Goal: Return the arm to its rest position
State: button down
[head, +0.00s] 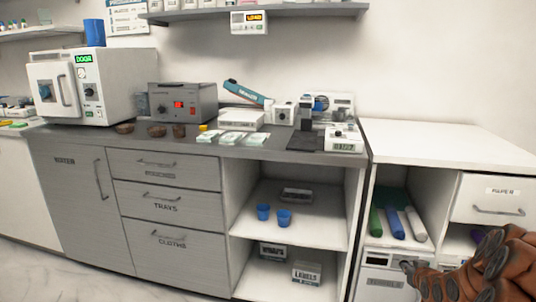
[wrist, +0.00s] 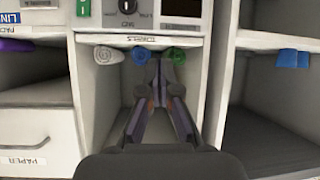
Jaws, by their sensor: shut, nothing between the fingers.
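My gripper (head: 412,267) is at the lower right of the head view, in front of the right-hand white cabinet. In the wrist view my gripper (wrist: 158,68) points at an open cubby, its two dark fingers together at the tips with nothing between them. A green roll (head: 376,213), a blue roll (head: 392,215) and a white roll (head: 414,222) lie in that cubby. The wrist view is upside down and shows the ends of the same rolls. I cannot tell how far the fingertips are from the cabinet.
A white device with a dial (wrist: 128,6) sits by the roll cubby. The paper drawer (head: 499,198) is shut. Blue cups (head: 263,212) stand on an open shelf to the left. The grey counter (head: 190,145) holds several instruments. The white cabinet top (head: 440,143) is clear.

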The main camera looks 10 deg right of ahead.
jog(key=s+a+r+g+p, duration=0.2)
jog(key=s+a+r+p, duration=0.2)
jog(key=a+r, duration=0.25)
jog(key=s+a+r+n+g+y+p, duration=0.1)
jog(key=s+a+r+g+p, duration=0.1)
jog(key=s+a+r+p, duration=0.35)
jog(key=s+a+r+g+p, duration=0.2)
jog(key=a+r+p, duration=0.1)
jog(key=a+r, duration=0.55)
jog(key=s+a+r+g+p, duration=0.2)
jog(key=s+a+r+p, duration=0.2)
jog(key=s+r, duration=0.3)
jog(key=s+a+r+g+y+p, duration=0.1)
jog(key=s+a+r+g+p, duration=0.2)
jog(key=s, duration=1.1)
jog(key=s+a+r+g+p, duration=0.2)
jog(key=s+a+r+p, duration=0.5)
jog(key=s+r, duration=0.4)
jog(key=shift+a+r+n+y, duration=0.2)
jog(key=shift+r+n+y, duration=0.1)
jog(key=shift+r+n, duration=0.1)
